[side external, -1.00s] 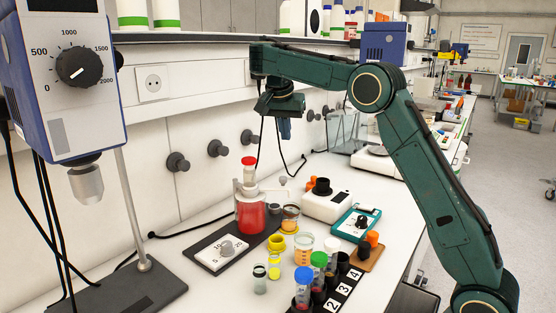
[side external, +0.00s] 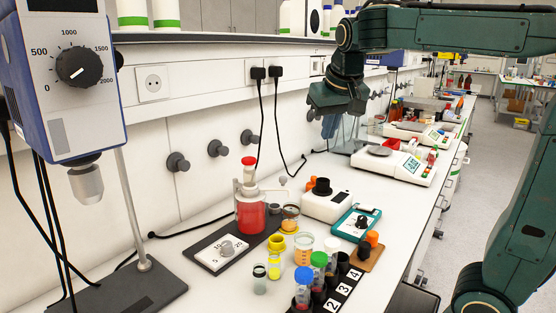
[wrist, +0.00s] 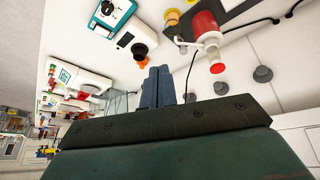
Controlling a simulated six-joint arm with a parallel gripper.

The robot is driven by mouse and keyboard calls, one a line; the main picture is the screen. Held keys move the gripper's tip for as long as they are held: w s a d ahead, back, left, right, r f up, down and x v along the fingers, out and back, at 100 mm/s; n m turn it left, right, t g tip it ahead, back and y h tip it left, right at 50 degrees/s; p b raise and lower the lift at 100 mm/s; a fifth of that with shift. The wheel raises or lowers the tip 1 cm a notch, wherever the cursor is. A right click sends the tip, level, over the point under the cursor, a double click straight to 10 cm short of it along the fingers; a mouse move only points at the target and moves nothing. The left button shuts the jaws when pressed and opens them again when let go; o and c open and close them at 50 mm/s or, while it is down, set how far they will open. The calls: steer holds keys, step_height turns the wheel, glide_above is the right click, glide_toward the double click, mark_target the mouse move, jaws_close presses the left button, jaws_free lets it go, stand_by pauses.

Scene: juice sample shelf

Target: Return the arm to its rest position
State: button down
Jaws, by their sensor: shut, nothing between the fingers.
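My gripper (side external: 333,126) hangs from the raised green arm, above the back part of the bench and near the wall. Its fingers point down and are shut with nothing between them. In the wrist view the two blue-grey fingers (wrist: 159,86) lie side by side. The gripper is clear of the bench and touches nothing that I can see.
A red juice bottle (side external: 250,214) stands on a dark plate, with small jars nearby. Capped tubes (side external: 303,285) stand in a numbered rack at the front. A white device (side external: 327,205), a teal device (side external: 355,224) and balances (side external: 394,164) line the bench. A stirrer (side external: 70,75) stands left.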

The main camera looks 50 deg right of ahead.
steer(key=s+a+f+n+y, duration=0.1)
steer(key=s+a+f+n, duration=0.2)
steer(key=s+a+f, duration=0.2)
steer(key=s+a+f+n+t+y, duration=0.1)
steer(key=s+a+f, duration=0.4)
steer(key=s, duration=0.6)
steer(key=shift+s+f+n+t+y, duration=0.3)
steer(key=shift+n+y, duration=0.4)
steer(key=shift+n, duration=0.4)
